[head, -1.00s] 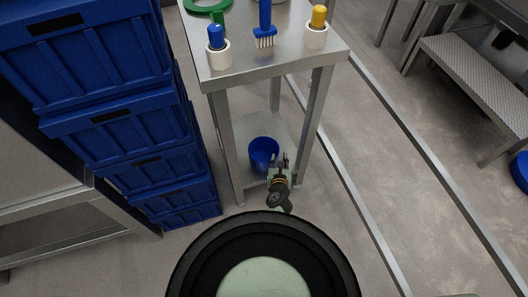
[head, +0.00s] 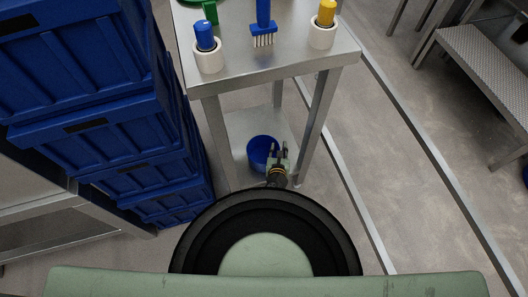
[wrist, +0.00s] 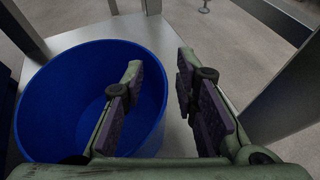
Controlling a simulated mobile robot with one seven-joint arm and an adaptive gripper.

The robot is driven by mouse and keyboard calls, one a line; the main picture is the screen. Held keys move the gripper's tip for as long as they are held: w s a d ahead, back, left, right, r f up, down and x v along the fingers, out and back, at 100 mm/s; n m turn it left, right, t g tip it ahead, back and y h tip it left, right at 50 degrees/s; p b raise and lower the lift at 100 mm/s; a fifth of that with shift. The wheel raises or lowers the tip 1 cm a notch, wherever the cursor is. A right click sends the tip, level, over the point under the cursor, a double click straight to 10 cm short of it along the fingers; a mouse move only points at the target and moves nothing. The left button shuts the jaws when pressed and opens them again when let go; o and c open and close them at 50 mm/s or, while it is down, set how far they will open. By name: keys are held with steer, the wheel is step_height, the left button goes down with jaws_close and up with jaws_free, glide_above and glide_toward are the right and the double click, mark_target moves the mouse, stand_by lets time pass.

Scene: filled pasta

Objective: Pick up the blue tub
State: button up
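The blue tub (head: 259,150) stands upright on the lower shelf of the steel table. In the wrist view the tub (wrist: 62,100) fills the left side, open at the top. Its inside looks empty. My gripper (head: 279,150) is at the tub's right side in the head view and hides part of it.
The steel table (head: 275,68) has legs on both sides of the tub. Its top bears a brush (head: 263,25) and white holders with a blue (head: 204,36) and a yellow (head: 326,14) piece. Stacked blue crates (head: 95,140) stand to the left.

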steer(key=shift+s, duration=0.1)
steer(key=shift+c, duration=0.6)
jaws_close()
